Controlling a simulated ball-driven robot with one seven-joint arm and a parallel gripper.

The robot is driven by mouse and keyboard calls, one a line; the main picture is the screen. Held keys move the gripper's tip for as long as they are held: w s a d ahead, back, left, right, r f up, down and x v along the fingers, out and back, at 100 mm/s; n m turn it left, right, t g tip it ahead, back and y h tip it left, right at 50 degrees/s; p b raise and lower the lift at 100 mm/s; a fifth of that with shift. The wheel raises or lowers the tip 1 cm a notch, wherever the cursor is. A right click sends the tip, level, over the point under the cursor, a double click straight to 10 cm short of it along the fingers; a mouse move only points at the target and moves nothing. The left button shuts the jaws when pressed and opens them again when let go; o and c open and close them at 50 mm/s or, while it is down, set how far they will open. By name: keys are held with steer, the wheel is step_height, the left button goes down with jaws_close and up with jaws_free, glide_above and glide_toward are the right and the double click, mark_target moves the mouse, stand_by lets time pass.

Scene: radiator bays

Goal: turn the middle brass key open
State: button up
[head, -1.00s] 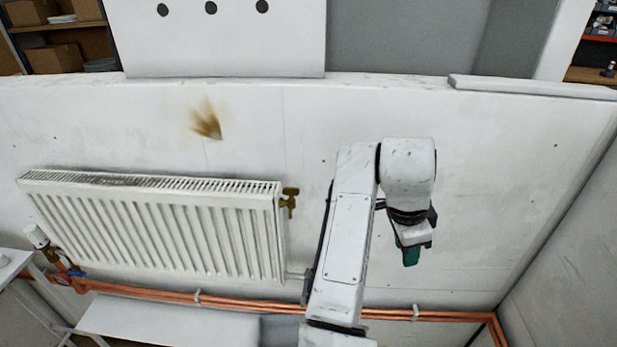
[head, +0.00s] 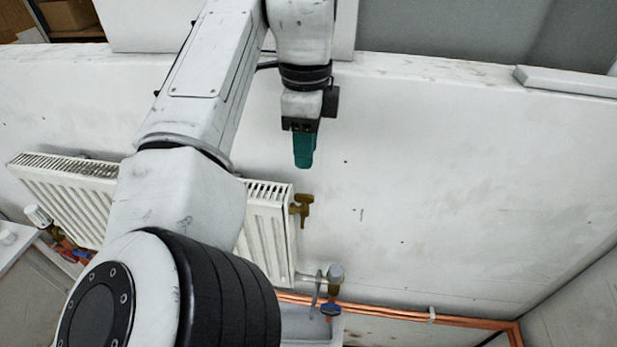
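One brass key (head: 302,206) sticks out from the upper right end of the white radiator (head: 268,222). No other brass key shows, so I cannot tell from this view alone whether it is the middle one. My gripper (head: 304,162) points down with its green fingers above the key, apart from it in the picture. The fingers are seen edge-on and overlap, so their opening is hidden. Nothing shows held in them. My arm covers the middle of the radiator.
Copper pipes (head: 460,324) run low along the white wall (head: 440,170). Another valve (head: 40,216) stands at the left. The wall right of the key is clear.

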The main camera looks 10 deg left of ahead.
mark_target(307, 195)
step_height(307, 195, down, 9)
steer(key=b, duration=0.3)
steer(key=shift+r, duration=0.2)
steer(key=shift+f+b, duration=0.75)
steer(key=shift+f, duration=0.1)
steer(key=shift+c, duration=0.3)
jaws_close()
